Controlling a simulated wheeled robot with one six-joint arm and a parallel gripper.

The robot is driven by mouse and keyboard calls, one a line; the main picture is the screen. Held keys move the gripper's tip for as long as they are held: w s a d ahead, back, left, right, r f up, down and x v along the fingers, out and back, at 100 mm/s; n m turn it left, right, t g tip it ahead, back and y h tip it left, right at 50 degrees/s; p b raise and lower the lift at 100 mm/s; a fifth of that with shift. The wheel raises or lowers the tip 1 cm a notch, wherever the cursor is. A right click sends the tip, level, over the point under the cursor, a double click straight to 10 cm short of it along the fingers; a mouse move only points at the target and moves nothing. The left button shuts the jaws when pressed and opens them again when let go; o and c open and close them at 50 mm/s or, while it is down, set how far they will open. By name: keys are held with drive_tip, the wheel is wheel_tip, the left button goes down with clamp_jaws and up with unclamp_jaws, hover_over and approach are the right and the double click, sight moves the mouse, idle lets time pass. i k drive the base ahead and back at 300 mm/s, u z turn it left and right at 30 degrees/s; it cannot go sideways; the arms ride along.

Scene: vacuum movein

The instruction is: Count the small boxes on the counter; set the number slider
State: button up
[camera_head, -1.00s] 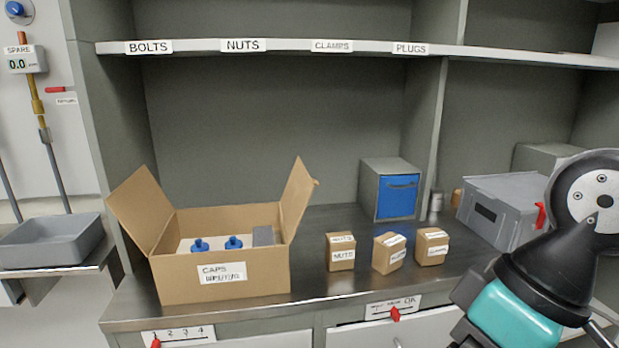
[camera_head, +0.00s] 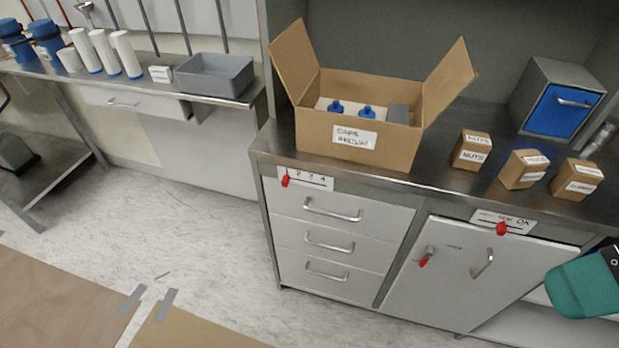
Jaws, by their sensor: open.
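Three small brown cardboard boxes stand on the metal counter (camera_head: 440,180), right of the large open carton. The left one is labelled NUTS (camera_head: 471,152). The middle box (camera_head: 522,171) has a label I cannot read, and the right box (camera_head: 575,180) seems to read CLAMPS. The number slider (camera_head: 308,180) is a white plate on the counter's front edge at the left, marked 1 to 4. Its red knob (camera_head: 285,181) sits at the left end, by the 1. My gripper is out of view; only a teal part of my arm shows at the right edge.
The open carton (camera_head: 350,158), labelled CAPS, holds blue-topped items and a grey block. A second plate with a red knob (camera_head: 501,229) is on the counter edge at right. Drawers (camera_head: 330,240) and a cabinet door (camera_head: 450,275) lie below. The floor in front is mostly clear.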

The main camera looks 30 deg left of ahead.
sight(285, 181)
drive_tip(key=u, duration=1.25)
drive_tip(key=k, duration=0.5)
drive_tip(key=u, duration=1.6)
drive_tip(key=i, duration=0.7)
drive_tip(key=z, duration=1.4)
